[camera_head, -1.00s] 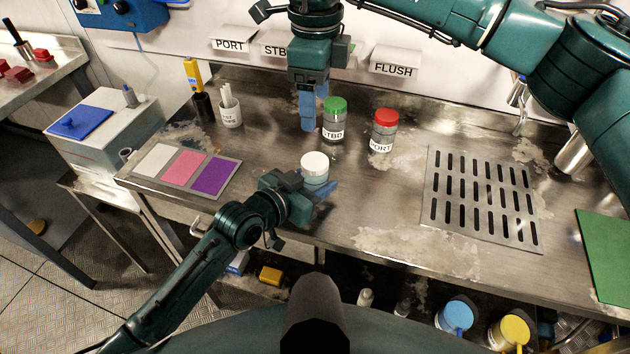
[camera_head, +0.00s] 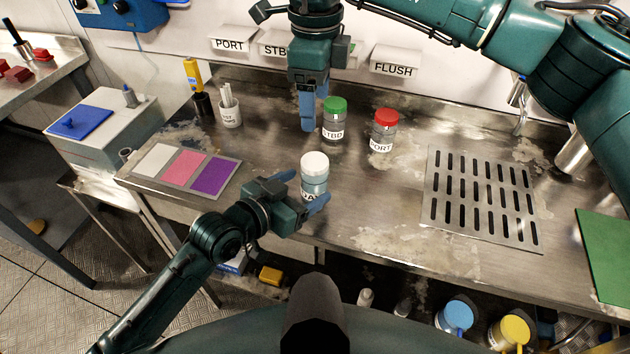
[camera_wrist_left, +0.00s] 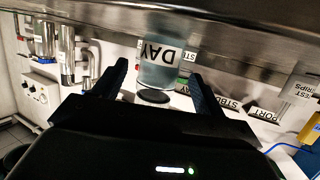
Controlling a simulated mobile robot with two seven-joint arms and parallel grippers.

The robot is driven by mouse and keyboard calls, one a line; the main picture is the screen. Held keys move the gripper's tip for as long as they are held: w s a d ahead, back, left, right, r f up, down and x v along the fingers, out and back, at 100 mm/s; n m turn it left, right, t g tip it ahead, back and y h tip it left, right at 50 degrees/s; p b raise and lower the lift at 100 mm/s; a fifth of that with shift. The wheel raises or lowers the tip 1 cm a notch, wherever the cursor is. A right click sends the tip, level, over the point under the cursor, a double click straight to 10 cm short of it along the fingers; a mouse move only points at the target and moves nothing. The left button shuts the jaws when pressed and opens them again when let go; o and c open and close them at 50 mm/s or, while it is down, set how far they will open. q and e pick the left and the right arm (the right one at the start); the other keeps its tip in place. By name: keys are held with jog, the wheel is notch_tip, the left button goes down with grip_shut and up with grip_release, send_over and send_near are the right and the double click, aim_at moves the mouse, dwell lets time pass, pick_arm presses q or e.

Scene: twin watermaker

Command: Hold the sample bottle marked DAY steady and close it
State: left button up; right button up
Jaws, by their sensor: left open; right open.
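The DAY bottle (camera_head: 314,182) stands upright near the front edge of the bench, with a white cap on top; how tightly it sits I cannot tell. Its label shows upside down in the left wrist view (camera_wrist_left: 160,52). My left gripper (camera_head: 306,191) is open, low at the bottle's front left, its fingertips pointing toward the bottle. In the left wrist view the bottle appears between and beyond the two fingers, not clasped. My right gripper (camera_head: 308,122) hangs fingers down behind the bottle, left of the green-capped bottle. It is open and empty, seen nearly edge-on.
The green-capped STBD bottle (camera_head: 334,122) and red-capped PORT bottle (camera_head: 383,132) stand behind to the right. A slotted drain plate (camera_head: 432,190) lies at right. A colour card (camera_head: 146,178) and a cup of strips (camera_head: 231,114) are at left. Bench between bottle and drain is clear.

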pick_arm(q)
jog(key=v, duration=0.9)
